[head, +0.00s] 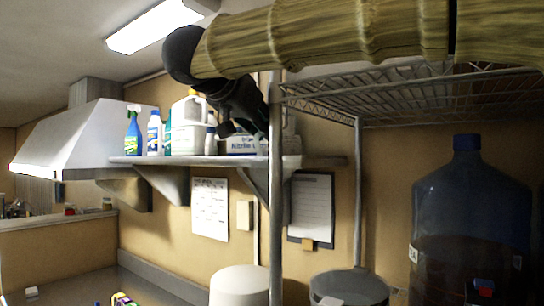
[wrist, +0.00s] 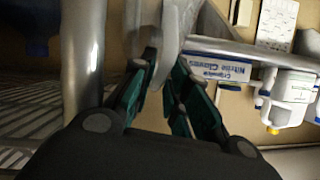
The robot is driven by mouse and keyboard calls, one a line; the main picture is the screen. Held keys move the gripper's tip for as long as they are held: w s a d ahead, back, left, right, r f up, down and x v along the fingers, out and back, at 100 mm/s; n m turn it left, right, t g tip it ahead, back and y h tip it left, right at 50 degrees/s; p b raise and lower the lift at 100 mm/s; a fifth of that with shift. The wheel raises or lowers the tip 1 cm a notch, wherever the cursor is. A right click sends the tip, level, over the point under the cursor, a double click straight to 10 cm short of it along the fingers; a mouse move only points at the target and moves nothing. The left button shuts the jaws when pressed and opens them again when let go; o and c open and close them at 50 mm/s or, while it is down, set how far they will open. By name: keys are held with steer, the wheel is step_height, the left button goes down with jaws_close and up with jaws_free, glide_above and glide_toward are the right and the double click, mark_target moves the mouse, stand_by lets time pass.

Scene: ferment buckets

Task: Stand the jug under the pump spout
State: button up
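A white jug-like container with a handle (head: 190,122) stands on the wall shelf in the head view, left of my gripper (head: 247,128). I cannot tell whether it is the task's jug. My gripper is raised in front of the shelf, by the glove box. In the wrist view its teal fingers (wrist: 163,62) are apart with a gap between them, and nothing is seen held. A grey shelf support shows beyond the tips. I cannot make out a pump spout in either view.
The shelf (head: 315,162) also holds spray bottles (head: 133,130) and a glove box (wrist: 217,68). A metal rack post (head: 276,215) stands close beside my gripper. A white bucket (head: 239,287), a grey-lidded bucket (head: 350,287) and a large blue carboy (head: 470,200) stand lower right.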

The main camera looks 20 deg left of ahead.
steer(key=shift+s, duration=0.15)
jaws_close()
steer(key=shift+r, duration=0.15)
steer(key=shift+w+r+b, duration=0.2)
steer(key=shift+r+b, duration=0.1)
steer(key=shift+b, duration=0.25)
steer(key=shift+w+a+r, duration=0.1)
steer(key=shift+a, duration=0.25)
steer(key=w+a+b, duration=0.1)
steer(key=w+a, duration=0.1)
steer(key=a, duration=0.3)
steer(key=s+a+f+b, duration=0.1)
steer(key=s+b, duration=0.1)
steer(key=s, duration=0.6)
steer(key=s+a+f+b, duration=0.1)
steer(key=s+a+b, duration=0.1)
steer(key=s, duration=0.6)
steer(key=shift+a+b, duration=0.3)
steer(key=shift+b, duration=0.55)
